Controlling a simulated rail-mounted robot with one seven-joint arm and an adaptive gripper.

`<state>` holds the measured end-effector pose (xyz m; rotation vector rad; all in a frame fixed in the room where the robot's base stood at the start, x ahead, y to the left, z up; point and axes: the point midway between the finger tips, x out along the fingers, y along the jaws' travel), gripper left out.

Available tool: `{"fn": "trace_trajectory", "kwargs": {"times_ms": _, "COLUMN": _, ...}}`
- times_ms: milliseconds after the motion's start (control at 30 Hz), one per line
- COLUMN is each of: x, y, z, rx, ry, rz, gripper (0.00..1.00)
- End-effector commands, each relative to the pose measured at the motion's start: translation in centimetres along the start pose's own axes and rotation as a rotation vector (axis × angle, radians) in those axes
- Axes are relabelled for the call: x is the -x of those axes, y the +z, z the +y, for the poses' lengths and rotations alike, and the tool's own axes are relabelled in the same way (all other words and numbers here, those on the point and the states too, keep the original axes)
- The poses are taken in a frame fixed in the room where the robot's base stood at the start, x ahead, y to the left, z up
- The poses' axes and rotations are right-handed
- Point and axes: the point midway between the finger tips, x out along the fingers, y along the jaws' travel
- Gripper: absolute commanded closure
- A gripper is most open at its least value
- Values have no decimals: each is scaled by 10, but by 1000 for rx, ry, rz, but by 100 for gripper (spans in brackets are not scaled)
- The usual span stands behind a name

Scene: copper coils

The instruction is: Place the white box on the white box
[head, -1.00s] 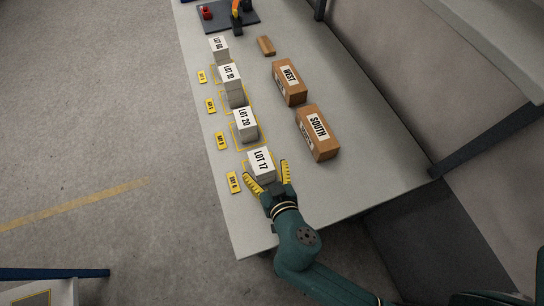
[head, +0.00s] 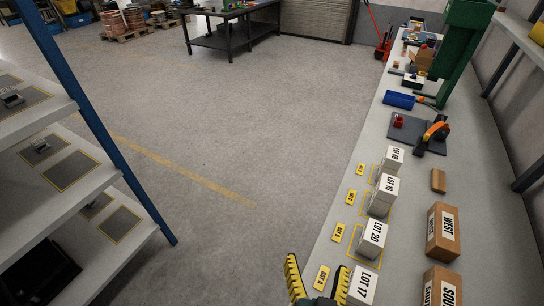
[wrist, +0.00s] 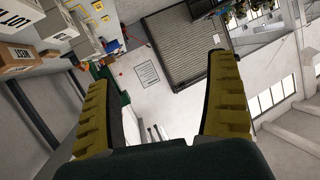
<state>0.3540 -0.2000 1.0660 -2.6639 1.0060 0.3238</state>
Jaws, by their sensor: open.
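Several white lot boxes stand in a row along the table's left edge in the head view: LOT 17 (head: 363,287), LOT 20 (head: 369,239), LOT 10 (head: 383,195) and a farther one (head: 390,160). LOT 17 is nearest and partly cut off by the bottom edge. My gripper (head: 317,266) is open just left of LOT 17, its right finger overlapping that box in the picture. I cannot tell whether they touch. The wrist view shows the gripper (wrist: 160,85) with nothing between its fingers. A white box (wrist: 14,16) with black letters is at the top left there.
Cardboard boxes WEST (head: 442,232) and SOUTH (head: 442,290) stand right of the row. Yellow tags (head: 338,231) line the table's left edge. Beyond are a dark plate (head: 407,129) and a blue cylinder (head: 399,100). A shelf rack (head: 66,192) stands left across open floor.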

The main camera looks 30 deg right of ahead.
Motion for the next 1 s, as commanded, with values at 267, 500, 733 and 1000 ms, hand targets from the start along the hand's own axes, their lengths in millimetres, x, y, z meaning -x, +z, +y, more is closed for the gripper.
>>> {"fn": "trace_trajectory", "kwargs": {"times_ms": 267, "x": 55, "y": -181, "z": -162, "rx": 76, "ry": -557, "rz": 360, "gripper": 12}}
{"fn": "trace_trajectory", "kwargs": {"times_ms": 500, "x": 113, "y": -246, "z": -204, "rx": 156, "ry": -737, "rz": 579, "gripper": 12}}
{"fn": "trace_trajectory", "kwargs": {"times_ms": 733, "x": 114, "y": -247, "z": -205, "rx": 159, "ry": -739, "rz": 582, "gripper": 12}}
{"fn": "trace_trajectory", "kwargs": {"times_ms": 1000, "x": 130, "y": -299, "z": -214, "rx": 156, "ry": -738, "rz": 581, "gripper": 12}}
